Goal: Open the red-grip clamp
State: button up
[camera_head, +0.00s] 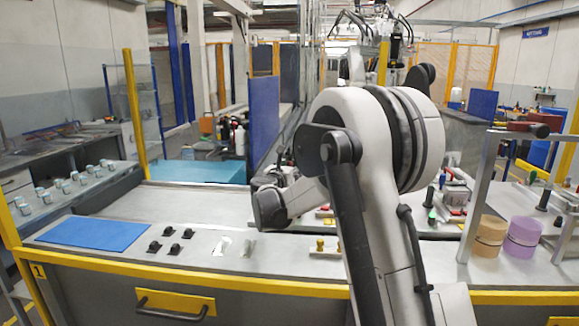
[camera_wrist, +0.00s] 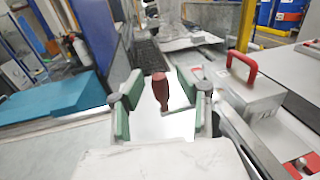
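In the wrist view a dark red grip (camera_wrist: 160,90) stands upright between the two green-padded fingers of my gripper (camera_wrist: 163,112). The fingers are apart, with a visible gap on each side of the grip. A thin metal piece shows below the grip; the rest of the clamp is hidden or blurred, so I cannot tell its state. In the head view my arm covers my gripper and the grip.
In the wrist view a grey box with a red handle (camera_wrist: 240,68) is close on the right. In the head view a blue mat (camera_head: 93,233) and small black parts (camera_head: 172,240) lie on the left. Purple (camera_head: 523,236) and tan (camera_head: 490,235) containers stand on the right.

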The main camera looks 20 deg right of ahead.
jog(key=shift+s, duration=0.1)
jog(key=v, duration=1.2)
jog(key=s+a+r+n+t+y, duration=0.55)
jog(key=a+r+n, duration=0.35)
jog(key=n, duration=0.5)
jog(key=s+a+n+g+y, duration=0.2)
jog(key=s+a+n+y, duration=0.5)
jog(key=n, duration=0.5)
jog(key=s+d+f+n+g, duration=0.1)
jog(key=s+f+n+g, duration=0.2)
jog(key=s+f+n, duration=0.3)
jog(key=s+d+f+n+g, duration=0.1)
jog(key=s+f+n+g, duration=0.2)
jog(key=s, duration=1.1)
jog(key=s+d+f+n+g, duration=0.1)
jog(key=s+f+n+g, duration=0.3)
jog(key=s+f+n, duration=0.5)
jog(key=shift+s+f+h, duration=0.35)
jog(key=shift+s+f, duration=0.05)
jog(key=shift+f, duration=0.15)
